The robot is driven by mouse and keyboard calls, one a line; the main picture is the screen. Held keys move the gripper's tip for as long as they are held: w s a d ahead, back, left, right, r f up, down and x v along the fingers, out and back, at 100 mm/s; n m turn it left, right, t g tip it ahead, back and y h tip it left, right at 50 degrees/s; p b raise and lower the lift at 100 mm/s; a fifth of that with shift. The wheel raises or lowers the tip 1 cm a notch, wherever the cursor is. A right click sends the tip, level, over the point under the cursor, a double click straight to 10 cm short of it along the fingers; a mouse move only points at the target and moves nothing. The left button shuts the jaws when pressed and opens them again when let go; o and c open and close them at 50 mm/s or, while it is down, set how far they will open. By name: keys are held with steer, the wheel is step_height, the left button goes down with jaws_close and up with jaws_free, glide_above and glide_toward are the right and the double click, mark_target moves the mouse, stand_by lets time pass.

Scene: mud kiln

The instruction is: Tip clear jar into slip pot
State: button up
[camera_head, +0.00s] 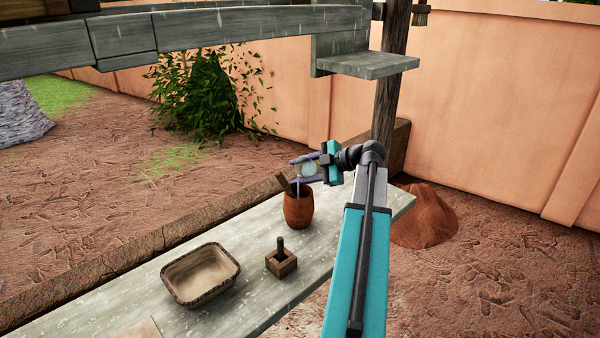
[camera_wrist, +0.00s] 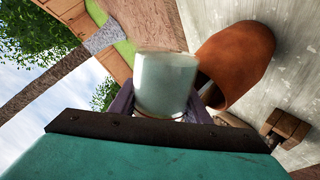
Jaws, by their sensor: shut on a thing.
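The clear jar (camera_head: 308,169) is held between the fingers of my gripper (camera_head: 298,171), above and slightly right of the slip pot. The jar is tilted well over and looks pale and cloudy. A thin pale streak runs from it down to the pot's mouth. The slip pot (camera_head: 298,211) is a reddish-brown clay vessel, upright on the bench, with a wooden stick or paddle leaning in it. In the wrist view the jar (camera_wrist: 166,84) sits between the fingers beside the pot (camera_wrist: 240,58). The pot's inside is hidden.
The grey bench (camera_head: 235,249) also bears a shallow rectangular basin (camera_head: 184,299) and a small wooden block with a dark upright handle (camera_head: 281,263). A wooden post (camera_head: 391,75) and shelf (camera_head: 366,62) stand behind. A clay mound (camera_head: 425,214) lies beyond the bench at right.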

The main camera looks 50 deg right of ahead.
steer(key=shift+s+d+f+n+g+h+b, duration=0.2)
steer(key=shift+d+f+n+g+h+b, duration=0.25)
steer(key=shift+b, duration=0.8)
steer(key=shift+a+n+h+b, duration=0.15)
steer(key=shift+n+h+b, duration=0.6)
steer(key=shift+b, duration=1.45)
steer(key=shift+a+r+n+h+b, duration=0.1)
steer(key=shift+r+n+h+b, duration=0.2)
steer(key=shift+h+b, duration=0.6)
steer(key=shift+d+r+n+h+b, duration=0.15)
steer(key=shift+n+h+b, duration=0.3)
steer(key=shift+b, duration=0.85)
steer(key=shift+a+r+n+h+b, duration=0.15)
steer(key=shift+r+n+h+b, duration=0.15)
steer(key=shift+h+b, duration=0.6)
steer(key=shift+w+d+f+g+y+b, duration=0.25)
steer(key=shift+w+d+f+y+b, duration=0.1)
steer(key=shift+d+f, duration=0.2)
steer(key=shift+s+a+r, duration=0.15)
steer(key=shift+a+r, duration=0.35)
steer(key=shift+a, duration=0.05)
steer(key=shift+d+f, duration=0.1)
